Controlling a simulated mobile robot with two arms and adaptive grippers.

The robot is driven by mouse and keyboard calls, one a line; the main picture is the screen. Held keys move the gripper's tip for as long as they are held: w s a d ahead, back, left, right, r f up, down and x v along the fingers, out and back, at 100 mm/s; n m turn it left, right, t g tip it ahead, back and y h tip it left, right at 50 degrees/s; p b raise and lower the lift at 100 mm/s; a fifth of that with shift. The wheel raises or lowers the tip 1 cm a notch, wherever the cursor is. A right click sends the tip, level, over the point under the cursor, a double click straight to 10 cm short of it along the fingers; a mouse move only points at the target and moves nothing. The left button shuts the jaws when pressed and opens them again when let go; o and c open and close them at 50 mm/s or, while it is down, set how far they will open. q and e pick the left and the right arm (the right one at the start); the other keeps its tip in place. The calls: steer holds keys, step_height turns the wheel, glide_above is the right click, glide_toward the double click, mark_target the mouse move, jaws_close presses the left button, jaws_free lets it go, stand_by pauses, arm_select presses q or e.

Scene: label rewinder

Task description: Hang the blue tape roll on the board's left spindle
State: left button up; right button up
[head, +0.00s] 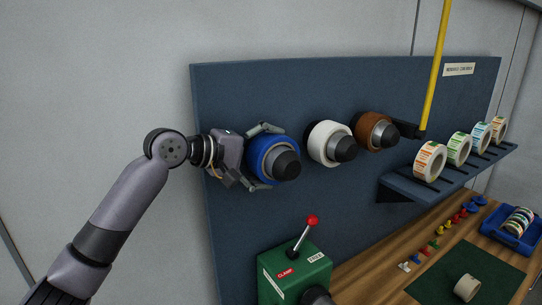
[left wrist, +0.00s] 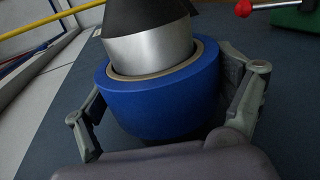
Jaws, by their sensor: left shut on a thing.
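The blue tape roll (head: 266,160) is around the left spindle (head: 286,166) on the dark blue board (head: 240,90). The spindle's dark tip sticks out through the roll's centre. My left gripper (head: 265,157) is shut on the roll, with one finger above it and one below. In the left wrist view the blue roll (left wrist: 160,105) sits between both fingers of the left gripper (left wrist: 165,110), around the silver spindle (left wrist: 150,52). The roll's back side is hidden, so I cannot tell whether it touches the board.
A white roll (head: 325,140) and a brown roll (head: 370,130) are on spindles to the right. A yellow pole (head: 434,65) stands before the board. A shelf (head: 445,178) holds several label rolls. Below is a green box (head: 295,270) with a red-knobbed lever (head: 312,221).

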mark_target(251, 156)
arm_select(q)
steer(key=o, duration=1.1)
steer(key=shift+a+r, duration=0.1)
steer(key=shift+p+v, duration=1.05)
steer(key=shift+v, duration=2.4)
steer(key=shift+s, duration=0.1)
